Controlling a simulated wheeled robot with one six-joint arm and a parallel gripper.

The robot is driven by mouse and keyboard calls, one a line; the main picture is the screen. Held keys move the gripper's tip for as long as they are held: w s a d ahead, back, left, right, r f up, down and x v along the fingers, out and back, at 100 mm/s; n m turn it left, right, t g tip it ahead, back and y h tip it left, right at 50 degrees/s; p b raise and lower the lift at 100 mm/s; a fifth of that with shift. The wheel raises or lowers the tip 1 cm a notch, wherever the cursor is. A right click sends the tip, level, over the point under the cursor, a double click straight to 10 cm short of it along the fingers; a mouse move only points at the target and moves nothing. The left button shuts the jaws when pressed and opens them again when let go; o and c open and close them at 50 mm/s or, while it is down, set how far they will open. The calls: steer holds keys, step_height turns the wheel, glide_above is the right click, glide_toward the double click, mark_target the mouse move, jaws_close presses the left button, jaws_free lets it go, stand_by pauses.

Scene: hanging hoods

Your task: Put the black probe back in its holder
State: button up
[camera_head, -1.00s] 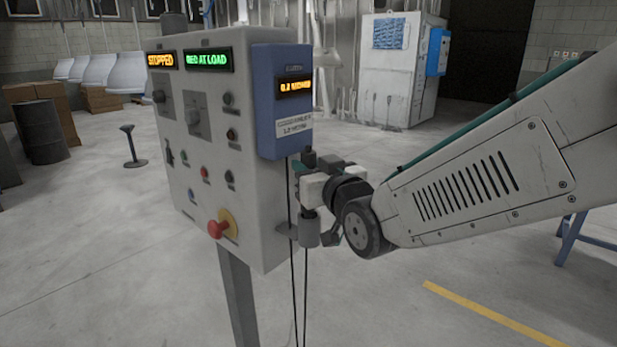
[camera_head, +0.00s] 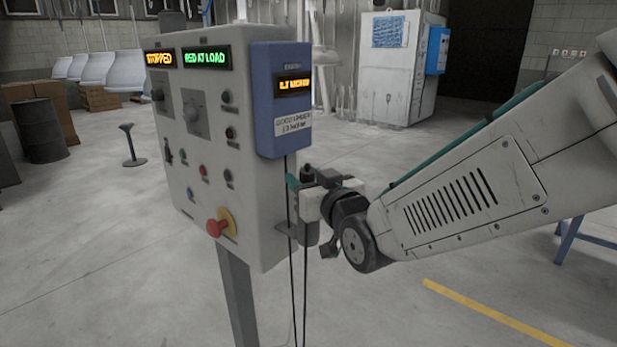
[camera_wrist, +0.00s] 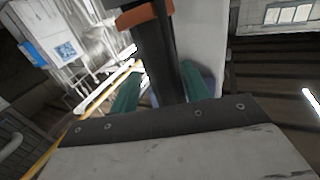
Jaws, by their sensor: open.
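The black probe (camera_wrist: 160,60), with an orange band near one end, lies between the two teal fingers of my gripper (camera_wrist: 158,92) in the wrist view. In the head view its dark top (camera_head: 308,169) shows just above my gripper (camera_head: 300,186). My gripper is open around the probe; whether a finger touches it I cannot tell. The grey cup-shaped holder (camera_head: 308,233) is on a bracket at the right side of the control box, directly below my gripper. The probe's lower part is hidden, so how deep it sits in the holder is unclear.
The control box (camera_head: 212,215) stands close left of my gripper, with a red button (camera_head: 216,228) and a blue meter (camera_head: 280,125) above. Thin black cables (camera_head: 292,270) hang beside the holder.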

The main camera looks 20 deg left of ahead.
steer(key=v, duration=0.8)
steer(key=d+f+m+g+h, duration=0.25)
steer(key=d+h, duration=0.25)
steer(key=d, duration=0.8)
steer(key=d+f+m+g+h, duration=0.1)
steer(key=d+m+g+h, duration=0.3)
steer(key=d, duration=0.8)
steer(key=s+d+f+m+g+h, duration=0.1)
steer(key=s+d+g+h, duration=0.1)
steer(key=s+d, duration=0.5)
steer(key=s+d+f+m+g+h, duration=0.1)
steer(key=s+d+g, duration=0.2)
steer(key=s+d, duration=0.4)
steer(key=s, duration=0.6)
steer(key=shift+s+h, duration=0.35)
steer(key=shift+h, duration=0.05)
steer(key=shift+d+m, duration=0.1)
steer(key=shift+m, duration=0.15)
